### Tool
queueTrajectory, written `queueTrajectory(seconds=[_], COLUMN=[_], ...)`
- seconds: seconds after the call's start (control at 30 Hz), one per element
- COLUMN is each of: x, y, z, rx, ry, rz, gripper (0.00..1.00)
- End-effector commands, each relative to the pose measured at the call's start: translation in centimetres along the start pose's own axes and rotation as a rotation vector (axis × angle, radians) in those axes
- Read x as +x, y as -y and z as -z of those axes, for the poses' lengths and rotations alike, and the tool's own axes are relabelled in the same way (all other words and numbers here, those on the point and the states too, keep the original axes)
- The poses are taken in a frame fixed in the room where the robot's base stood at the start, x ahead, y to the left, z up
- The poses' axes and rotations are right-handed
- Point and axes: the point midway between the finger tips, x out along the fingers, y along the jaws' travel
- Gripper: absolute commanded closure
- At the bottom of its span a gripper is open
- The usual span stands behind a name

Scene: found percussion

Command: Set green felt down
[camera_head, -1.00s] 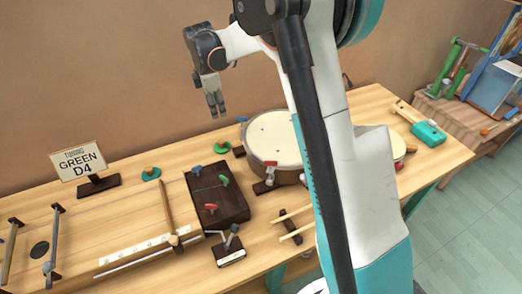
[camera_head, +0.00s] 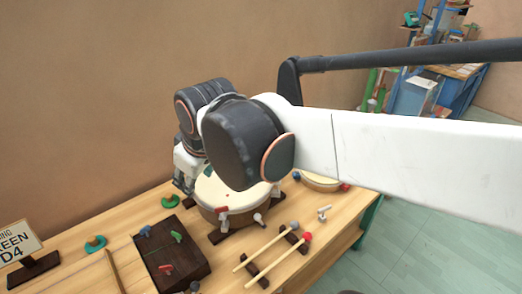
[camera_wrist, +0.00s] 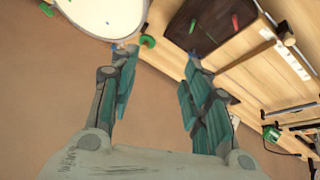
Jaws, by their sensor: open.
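A green round piece with a red top (camera_head: 170,201) lies on the table just left of the large drum (camera_head: 222,205); it may be the green felt. It also shows in the wrist view (camera_wrist: 147,41), close to the left fingertip. A second green disc with a wooden knob (camera_head: 95,243) sits further left, by the sign. My gripper (camera_head: 183,185) is above the table beside the drum, near the first green piece. In the wrist view my gripper (camera_wrist: 163,58) has its fingers wide apart with nothing between them. Contact with the table cannot be told.
A dark wooden box (camera_head: 172,256) with small blue, green and red pieces stands in front. Two sticks (camera_head: 272,255) lie on dark rests to the right. A wall is close behind the table.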

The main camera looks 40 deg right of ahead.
Motion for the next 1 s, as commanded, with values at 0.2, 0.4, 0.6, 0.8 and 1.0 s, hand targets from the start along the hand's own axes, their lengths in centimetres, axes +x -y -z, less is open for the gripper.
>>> queueTrajectory(seconds=[0.2, 0.4, 0.6, 0.8, 1.0], x=[-0.9, -0.9, -0.8, -0.8, -0.8], y=[2.0, 2.8, 3.0, 3.0, 3.0], z=[-5.4, -7.7, -8.0, -7.9, -7.9], rx=[0.227, 0.342, 0.363, 0.361, 0.360], ry=[-0.077, -0.114, -0.121, -0.121, -0.120], rz=[-0.009, -0.008, -0.007, -0.007, -0.007], gripper=[0.56, 0.56, 0.56, 0.56, 0.56])
